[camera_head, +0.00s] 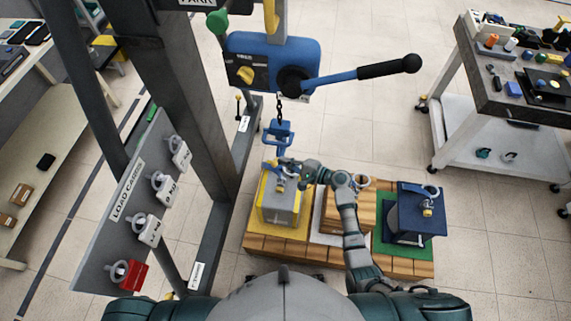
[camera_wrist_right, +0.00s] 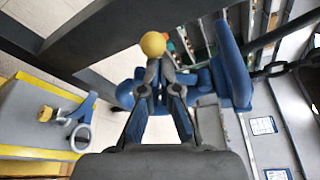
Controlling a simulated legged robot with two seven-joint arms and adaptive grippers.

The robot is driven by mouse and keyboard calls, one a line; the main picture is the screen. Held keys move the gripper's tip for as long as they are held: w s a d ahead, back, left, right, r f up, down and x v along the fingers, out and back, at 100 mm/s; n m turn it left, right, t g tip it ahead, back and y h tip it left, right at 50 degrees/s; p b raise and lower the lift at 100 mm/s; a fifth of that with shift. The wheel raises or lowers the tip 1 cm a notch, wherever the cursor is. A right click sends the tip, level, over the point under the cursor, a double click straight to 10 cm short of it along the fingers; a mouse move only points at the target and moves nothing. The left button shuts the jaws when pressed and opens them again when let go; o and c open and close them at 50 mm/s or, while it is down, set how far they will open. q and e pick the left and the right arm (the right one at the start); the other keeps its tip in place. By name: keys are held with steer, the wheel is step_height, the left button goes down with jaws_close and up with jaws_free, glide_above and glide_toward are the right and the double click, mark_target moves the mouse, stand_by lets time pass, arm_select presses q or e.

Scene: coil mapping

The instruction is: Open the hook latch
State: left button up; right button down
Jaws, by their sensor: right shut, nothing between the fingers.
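The blue hook (camera_head: 279,134) hangs from a chain under the blue lever hoist. In the right wrist view the blue hook frame (camera_wrist_right: 232,65) stands beyond and right of the fingers. A yellow ball knob (camera_wrist_right: 153,44) shows just past the fingertips; whether they touch it I cannot tell. My right gripper (camera_head: 284,164) is just below the hook, over the grey load; it also shows in the wrist view (camera_wrist_right: 158,75), its fingers converging, shut and empty. The latch itself is hard to make out behind the fingers. My left gripper is out of view.
The grey load (camera_head: 281,209) with a ring on top stands on the yellow zone of a wooden pallet. A blue load (camera_head: 412,213) stands on the green zone. The hoist (camera_head: 270,62) has a long lever (camera_head: 365,73). A steel post stands close at left.

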steer(key=shift+r+m+g+p, duration=0.35)
steer(key=shift+r+m+p, duration=0.35)
steer(key=shift+r+p, duration=1.1)
steer(key=shift+r+m+g+p, duration=0.35)
steer(key=shift+r+m+p, duration=0.5)
steer(key=shift+p, duration=1.6)
steer(key=shift+r, duration=0.25)
